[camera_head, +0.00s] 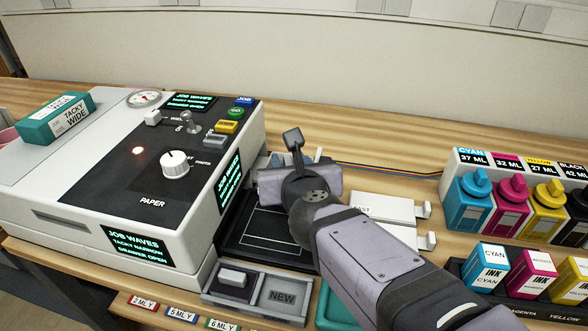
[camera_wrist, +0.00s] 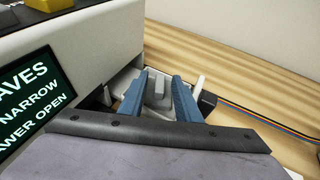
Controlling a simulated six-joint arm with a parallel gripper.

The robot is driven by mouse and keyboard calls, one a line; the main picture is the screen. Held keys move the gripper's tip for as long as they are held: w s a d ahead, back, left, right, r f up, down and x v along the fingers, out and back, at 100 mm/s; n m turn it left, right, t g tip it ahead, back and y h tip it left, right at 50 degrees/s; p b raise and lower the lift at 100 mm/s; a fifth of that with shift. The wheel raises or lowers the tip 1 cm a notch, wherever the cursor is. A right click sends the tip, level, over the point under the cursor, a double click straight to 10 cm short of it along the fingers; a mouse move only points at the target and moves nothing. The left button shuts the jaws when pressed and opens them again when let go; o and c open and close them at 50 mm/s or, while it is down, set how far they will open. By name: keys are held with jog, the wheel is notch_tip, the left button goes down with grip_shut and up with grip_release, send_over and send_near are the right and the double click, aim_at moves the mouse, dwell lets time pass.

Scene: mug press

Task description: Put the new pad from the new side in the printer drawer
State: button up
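The printer's dark drawer (camera_head: 268,228) stands open from the right side of the printer. My gripper (camera_wrist: 162,78) is over the far end of the drawer, close to the printer wall. In the wrist view its blue fingers are apart, one on each side of a pale grey pad (camera_wrist: 158,90) with a raised ridge. The pad appears to sit in a pale seat, with gaps between ridge and fingers. In the head view my wrist hides the pad. The pad tray (camera_head: 255,311) is at the front; its side marked NEW (camera_head: 283,293) looks empty, and another pad (camera_head: 233,276) is in its dark side.
The printer (camera_head: 60,205) bounds the left; its screen reads drawer open. A white rack (camera_head: 385,212) is just right of the drawer. Ink bottles (camera_head: 510,200) and ink boxes (camera_head: 530,272) stand at the right. A teal box (camera_head: 58,118) lies on the printer.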

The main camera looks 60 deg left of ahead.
jog(key=p+v, duration=0.1)
jog(key=v, duration=1)
jog(key=shift+w+a+r+p, duration=0.1)
jog(key=shift+r+p, duration=0.1)
jog(key=shift+p, duration=0.1)
jog(key=shift+d+r, duration=0.1)
jog(key=shift+d, duration=0.45)
